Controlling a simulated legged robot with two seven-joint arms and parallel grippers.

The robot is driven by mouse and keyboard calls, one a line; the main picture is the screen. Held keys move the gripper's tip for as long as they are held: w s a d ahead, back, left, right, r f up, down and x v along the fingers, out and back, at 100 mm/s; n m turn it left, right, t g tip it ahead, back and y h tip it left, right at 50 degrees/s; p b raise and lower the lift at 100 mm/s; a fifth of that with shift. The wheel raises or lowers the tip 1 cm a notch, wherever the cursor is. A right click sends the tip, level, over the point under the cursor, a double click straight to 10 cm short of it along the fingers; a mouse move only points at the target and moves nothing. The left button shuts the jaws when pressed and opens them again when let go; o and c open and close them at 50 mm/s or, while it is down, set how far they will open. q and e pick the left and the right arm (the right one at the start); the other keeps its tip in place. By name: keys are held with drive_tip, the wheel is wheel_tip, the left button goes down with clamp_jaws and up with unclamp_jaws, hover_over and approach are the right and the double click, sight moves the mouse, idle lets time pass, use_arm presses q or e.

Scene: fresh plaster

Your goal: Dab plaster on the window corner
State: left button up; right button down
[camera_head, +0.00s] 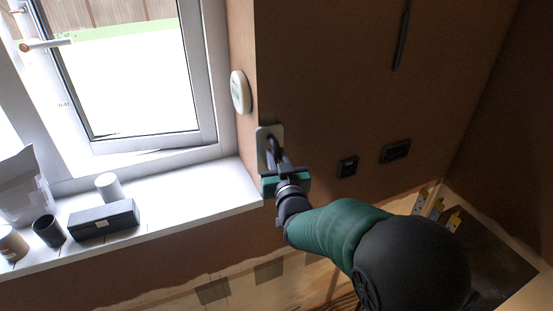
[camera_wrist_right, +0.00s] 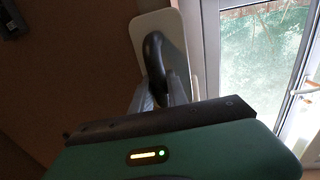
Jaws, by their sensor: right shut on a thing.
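The window (camera_head: 140,75) is at the upper left in the head view, with a white frame and sill, and it also shows at the right of the right wrist view (camera_wrist_right: 262,50). The window corner (camera_head: 256,100) is the brown plastered edge between the reveal and the wall. My right gripper (camera_head: 280,168) is shut on the dark handle of a plastering trowel (camera_head: 266,136). The pale trowel plate is close to the corner, just above the sill's right end; contact cannot be told. In the right wrist view the handle (camera_wrist_right: 155,62) is between the fingers. My left gripper is not in view.
A white round device (camera_head: 240,92) is on the reveal. A black box (camera_head: 104,219), cups and a bag (camera_head: 22,185) stand on the sill (camera_head: 180,205). Dark sockets (camera_head: 395,151) sit on the wall to the right. Yellow-topped items (camera_head: 440,215) stand low at the right.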

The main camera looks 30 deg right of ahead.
sight(276, 146)
drive_tip(key=shift+r+p, duration=0.9)
drive_tip(key=shift+r, duration=0.95)
wheel_tip(276, 146, up, 4)
drive_tip(key=shift+p, duration=1.25)
wheel_tip(276, 146, down, 9)
drive_tip(key=b, duration=0.8)
drive_tip(key=shift+r+b, duration=0.15)
drive_tip(key=shift+b, duration=0.25)
wheel_tip(276, 146, down, 4)
drive_tip(key=b, duration=0.4)
drive_tip(key=shift+r, duration=0.15)
wheel_tip(276, 146, down, 4)
drive_tip(key=b, duration=0.3)
drive_tip(key=shift+b, duration=0.4)
